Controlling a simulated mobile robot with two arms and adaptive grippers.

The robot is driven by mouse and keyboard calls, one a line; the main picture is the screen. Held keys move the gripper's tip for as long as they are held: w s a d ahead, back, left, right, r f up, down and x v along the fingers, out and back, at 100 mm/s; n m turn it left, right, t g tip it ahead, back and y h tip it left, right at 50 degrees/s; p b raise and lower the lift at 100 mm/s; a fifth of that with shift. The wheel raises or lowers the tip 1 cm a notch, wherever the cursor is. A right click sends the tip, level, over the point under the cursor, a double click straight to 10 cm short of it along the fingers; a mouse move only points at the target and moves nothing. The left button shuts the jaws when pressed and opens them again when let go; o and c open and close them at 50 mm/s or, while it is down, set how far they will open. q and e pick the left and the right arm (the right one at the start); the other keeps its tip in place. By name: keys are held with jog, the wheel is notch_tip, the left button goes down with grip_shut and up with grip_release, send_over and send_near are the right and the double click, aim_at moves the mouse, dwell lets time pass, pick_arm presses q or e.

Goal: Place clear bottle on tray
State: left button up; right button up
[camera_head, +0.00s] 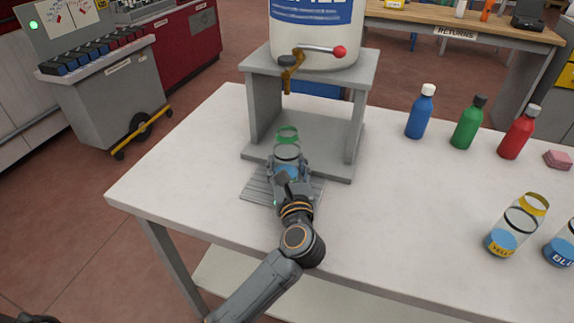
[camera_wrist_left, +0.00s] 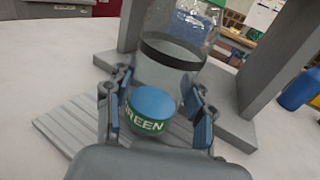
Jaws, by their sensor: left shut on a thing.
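The clear bottle (camera_head: 287,152) has a green rim, a dark band, blue contents and a green label reading "GREEN". It stands upright between the fingers of my left gripper (camera_head: 289,172), which is shut on it. The left wrist view shows the bottle (camera_wrist_left: 170,70) close up, with a finger of my gripper (camera_wrist_left: 157,95) on each side. The grey slatted tray (camera_head: 258,190) lies on the table in front of the dispenser stand, and its slats (camera_wrist_left: 72,128) show left of the bottle. The bottle is over the tray; I cannot tell whether its base touches. My right gripper is out of view.
The grey dispenser stand (camera_head: 262,110) with a brass tap (camera_head: 290,72) and red-knobbed lever rises behind the bottle. Blue (camera_head: 420,115), green (camera_head: 467,125) and red (camera_head: 516,135) bottles stand right. A yellow-labelled clear bottle (camera_head: 511,228) stands front right. The table's left side is clear.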

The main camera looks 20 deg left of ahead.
pick_arm(q)
jog(key=o, duration=1.2)
jog(key=shift+f, duration=0.15)
jog(key=b+v, duration=0.1)
jog(key=v, duration=1)
jog(key=shift+s+d+r+b, duration=0.25)
jog(key=shift+s+b, duration=0.05)
jog(key=shift+s, duration=0.15)
